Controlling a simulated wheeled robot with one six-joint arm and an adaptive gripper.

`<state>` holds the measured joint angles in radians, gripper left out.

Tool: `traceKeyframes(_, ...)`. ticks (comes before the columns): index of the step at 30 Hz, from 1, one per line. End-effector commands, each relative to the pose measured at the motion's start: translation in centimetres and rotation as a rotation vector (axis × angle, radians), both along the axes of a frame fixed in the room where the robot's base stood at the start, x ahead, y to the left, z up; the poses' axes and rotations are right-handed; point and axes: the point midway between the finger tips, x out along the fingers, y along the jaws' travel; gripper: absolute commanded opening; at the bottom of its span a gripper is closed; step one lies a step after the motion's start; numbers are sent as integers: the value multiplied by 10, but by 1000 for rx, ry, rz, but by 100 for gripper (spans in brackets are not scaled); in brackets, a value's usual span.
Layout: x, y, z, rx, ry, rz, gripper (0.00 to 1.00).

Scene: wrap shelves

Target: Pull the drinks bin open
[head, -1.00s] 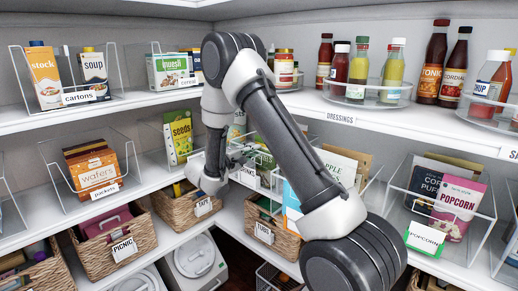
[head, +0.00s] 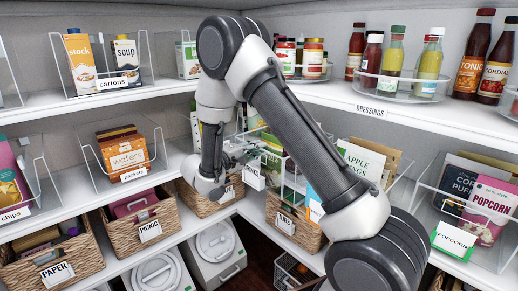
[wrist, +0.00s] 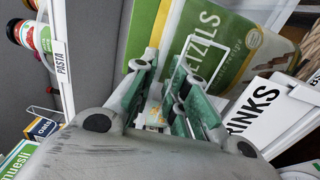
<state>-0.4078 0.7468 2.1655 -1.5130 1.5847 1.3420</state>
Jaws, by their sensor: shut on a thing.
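The drinks bin is a clear bin with a white label, partly readable as "DRINKS" (wrist: 258,112), close beside my gripper in the wrist view. In the head view its small label (head: 254,176) shows on the middle shelf near the corner. My gripper (wrist: 168,88) is at the bin's front, its fingers shut on a thin pale part that looks like the bin's handle (wrist: 208,44). The exact contact is partly hidden by the fingers. In the head view my gripper (head: 236,157) is partly behind my arm. How far out the bin stands is hard to tell.
A green pretzels bag (wrist: 240,45) is close behind the fingers. The upper shelf edge with a pasta label (wrist: 61,68) is near my gripper. A wafers bin (head: 128,158) stands left, a popcorn bin (head: 484,212) right, and wicker baskets (head: 140,238) below.

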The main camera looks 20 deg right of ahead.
Motion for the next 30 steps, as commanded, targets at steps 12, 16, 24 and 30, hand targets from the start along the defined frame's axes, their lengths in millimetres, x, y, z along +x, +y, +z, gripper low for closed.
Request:
traceKeyframes(12, 0, 0, -1, 1, 1, 0, 38)
traceKeyframes(16, 0, 0, 0, 1, 0, 0, 38)
traceKeyframes(24, -3, 10, 0, 1, 0, 2, 38)
traceKeyframes(30, -17, 50, -1, 0, 0, 6, 38)
